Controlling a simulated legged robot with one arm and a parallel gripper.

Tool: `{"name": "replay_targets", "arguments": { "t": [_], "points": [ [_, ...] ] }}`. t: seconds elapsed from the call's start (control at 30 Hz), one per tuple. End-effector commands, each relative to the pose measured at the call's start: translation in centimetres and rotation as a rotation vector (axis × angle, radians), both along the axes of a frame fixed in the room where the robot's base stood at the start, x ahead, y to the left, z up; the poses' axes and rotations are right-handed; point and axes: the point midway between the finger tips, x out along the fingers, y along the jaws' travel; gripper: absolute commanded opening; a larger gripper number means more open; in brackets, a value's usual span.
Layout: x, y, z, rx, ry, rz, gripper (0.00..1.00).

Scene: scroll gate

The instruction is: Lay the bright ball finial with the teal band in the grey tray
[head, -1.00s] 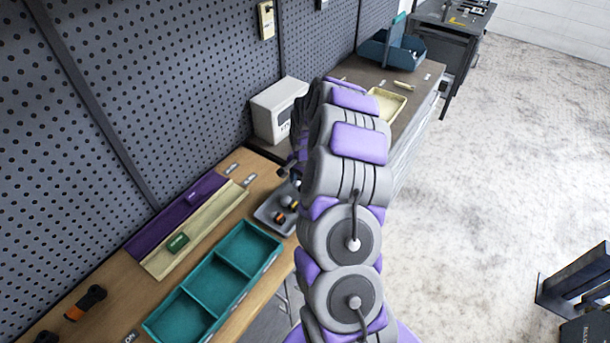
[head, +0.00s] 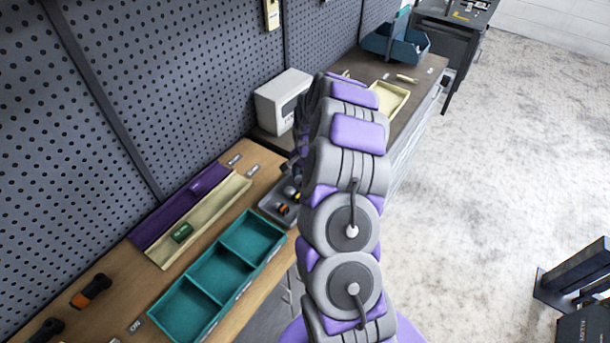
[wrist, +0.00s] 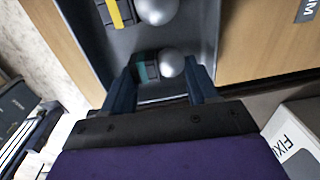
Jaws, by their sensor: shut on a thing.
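In the wrist view my gripper (wrist: 160,68) is shut on the bright ball finial with the teal band (wrist: 171,62). The shiny silver ball is near the right finger and the dark, teal-banded body (wrist: 147,70) is near the left one. The finial lies across the fingers, over the floor of the grey tray (wrist: 200,28). I cannot tell whether it touches the floor. In the head view the grey tray (head: 270,209) is on the wooden bench, partly hidden by my arm. My gripper is hidden there.
Another silver ball finial (wrist: 157,10) with a yellow-banded body (wrist: 120,12) lies in the tray, just beyond the held one. A teal divided tray (head: 222,272) and a cream tray (head: 205,222) are left of the grey tray. A white box (head: 279,98) stands behind it.

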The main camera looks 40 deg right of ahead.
Motion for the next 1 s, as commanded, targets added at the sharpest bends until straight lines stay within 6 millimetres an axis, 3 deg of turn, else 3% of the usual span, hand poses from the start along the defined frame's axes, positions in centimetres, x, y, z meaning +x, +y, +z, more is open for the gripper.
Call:
{"name": "replay_targets", "arguments": {
  "t": [0.3,0.33,0.6,1.0],
  "points": [
    [0.00,-0.16,-0.45,0.001,-0.001,-0.002,0.21],
    [0.01,-0.15,-0.44,0.000,-0.001,-0.002,0.61],
    [0.00,0.08,-0.41,-0.001,0.001,-0.001,0.87],
    [-0.04,-0.16,0.44,0.001,-0.001,-0.002,0.89]
  ]
}}
